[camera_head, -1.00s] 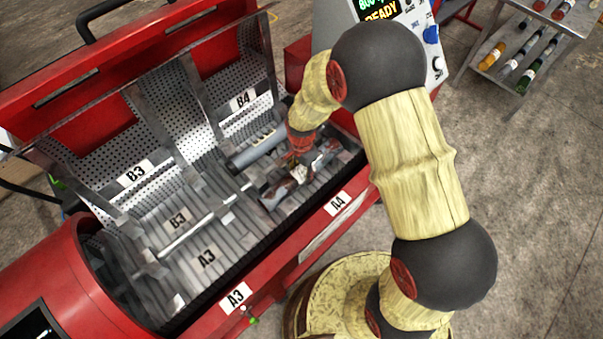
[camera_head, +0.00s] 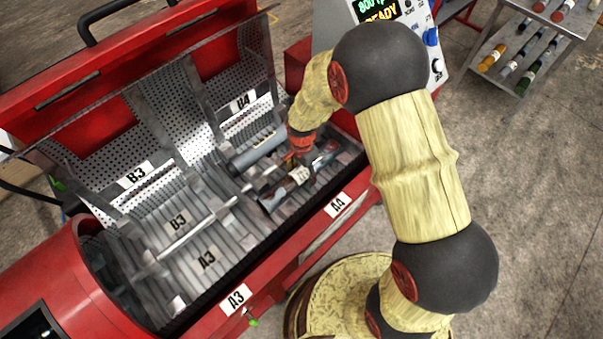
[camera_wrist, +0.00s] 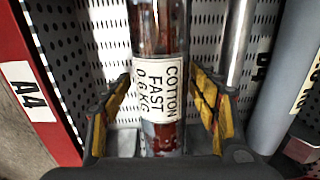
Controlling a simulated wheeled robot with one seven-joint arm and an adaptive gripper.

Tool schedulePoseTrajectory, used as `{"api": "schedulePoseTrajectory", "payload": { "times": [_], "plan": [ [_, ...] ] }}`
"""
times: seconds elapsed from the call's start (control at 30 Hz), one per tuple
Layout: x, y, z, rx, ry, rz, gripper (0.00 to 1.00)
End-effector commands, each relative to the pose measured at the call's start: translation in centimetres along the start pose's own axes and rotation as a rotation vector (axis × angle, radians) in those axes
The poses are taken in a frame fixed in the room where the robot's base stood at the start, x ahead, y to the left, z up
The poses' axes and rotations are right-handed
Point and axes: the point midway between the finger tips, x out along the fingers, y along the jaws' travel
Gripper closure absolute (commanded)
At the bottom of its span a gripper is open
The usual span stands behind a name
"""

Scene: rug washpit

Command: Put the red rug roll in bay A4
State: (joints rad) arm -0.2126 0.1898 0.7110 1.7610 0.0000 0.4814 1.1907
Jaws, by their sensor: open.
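The red rug roll (camera_wrist: 158,30) shows in the wrist view as a dark red, wrapped cylinder with a white label reading COTTON FAST 0.6 KG. It lies along bay A4, on the slatted floor behind the front-rim A4 sign (camera_head: 337,204); that sign also shows in the wrist view (camera_wrist: 27,91). My gripper (camera_wrist: 164,88) is open, its yellow-padded fingers on either side of the roll with gaps between. In the head view the roll's white label (camera_head: 300,175) shows below my wrist, and my arm hides part of the roll.
A grey-blue roll (camera_head: 258,147) lies in bay B4 behind; it also shows at the right of the wrist view (camera_wrist: 288,80). A metal bar (camera_wrist: 238,40) runs between the bays. Bay A3 (camera_head: 207,258) is empty. The red front rim (camera_head: 270,268) borders the pit.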

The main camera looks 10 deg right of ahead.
Motion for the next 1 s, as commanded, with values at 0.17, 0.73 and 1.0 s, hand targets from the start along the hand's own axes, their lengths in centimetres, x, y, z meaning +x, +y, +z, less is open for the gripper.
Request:
{"api": "schedulePoseTrajectory", "payload": {
  "times": [0.17,0.73,1.0],
  "plan": [
    [-3.7,-0.1,-0.1,0.000,0.002,-0.004,0.40],
    [-11.2,0.0,0.0,0.000,0.001,-0.002,0.40],
    [-16.0,0.6,-0.8,-0.082,0.023,-0.049,0.40]
  ]
}}
